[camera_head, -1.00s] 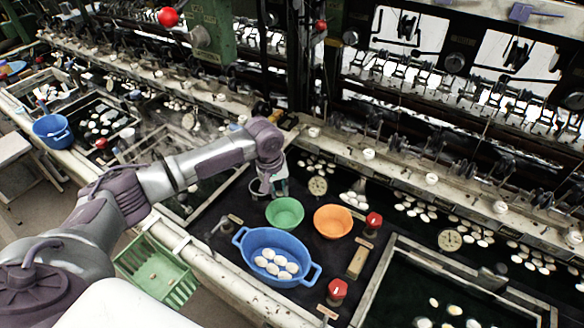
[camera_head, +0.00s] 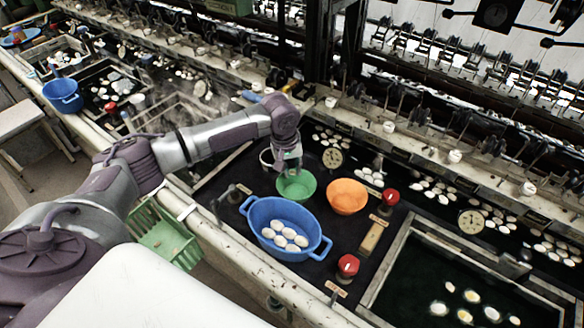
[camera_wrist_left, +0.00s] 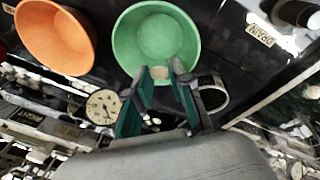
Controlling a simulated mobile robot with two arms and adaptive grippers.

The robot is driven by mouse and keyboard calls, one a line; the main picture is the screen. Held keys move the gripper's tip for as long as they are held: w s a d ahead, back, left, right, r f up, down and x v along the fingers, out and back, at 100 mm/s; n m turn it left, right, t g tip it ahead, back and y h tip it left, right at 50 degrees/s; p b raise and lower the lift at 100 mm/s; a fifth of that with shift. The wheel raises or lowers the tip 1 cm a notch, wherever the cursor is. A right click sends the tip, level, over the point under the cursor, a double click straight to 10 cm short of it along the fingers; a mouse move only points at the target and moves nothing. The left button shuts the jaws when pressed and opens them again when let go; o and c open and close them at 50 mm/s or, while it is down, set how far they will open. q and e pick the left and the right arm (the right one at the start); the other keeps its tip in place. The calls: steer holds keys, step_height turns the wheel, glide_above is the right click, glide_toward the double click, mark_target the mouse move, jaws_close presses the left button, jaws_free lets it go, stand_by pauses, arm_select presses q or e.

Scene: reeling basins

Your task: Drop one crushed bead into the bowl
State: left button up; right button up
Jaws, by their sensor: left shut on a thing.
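My left gripper (camera_head: 287,166) is over the back part of the green bowl (camera_head: 298,190) in the head view. In the left wrist view, my left gripper (camera_wrist_left: 162,80) is shut on a small pale bead (camera_wrist_left: 159,73) between its fingertips. The bead appears against the near rim of the green bowl (camera_wrist_left: 155,36), whose visible inside looks empty. I cannot tell whether the bead is crushed. An orange bowl (camera_head: 347,197) stands to the right of the green one and looks empty; it also shows in the left wrist view (camera_wrist_left: 56,36). My right gripper is not in view.
A blue basin (camera_head: 257,233) with several white cocoons stands in front of the bowls. Red knobs (camera_head: 348,265) and a round dial (camera_head: 333,158) are nearby. A white mug (camera_wrist_left: 213,93) stands close to my gripper. A framed water tank (camera_head: 420,280) lies to the right.

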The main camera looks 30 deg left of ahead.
arm_select(q)
steer(key=o, duration=0.7)
steer(key=shift+r, duration=0.3)
steer(key=r, duration=0.3)
steer(key=s+r, duration=0.1)
steer(key=r, duration=0.3)
steer(key=s+r, duration=0.1)
steer(key=r, duration=0.3)
steer(key=shift+a+r, duration=0.2)
steer(key=shift+a, duration=0.2)
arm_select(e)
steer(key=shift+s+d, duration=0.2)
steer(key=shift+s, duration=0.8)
arm_select(q)
steer(key=shift+f, duration=0.1)
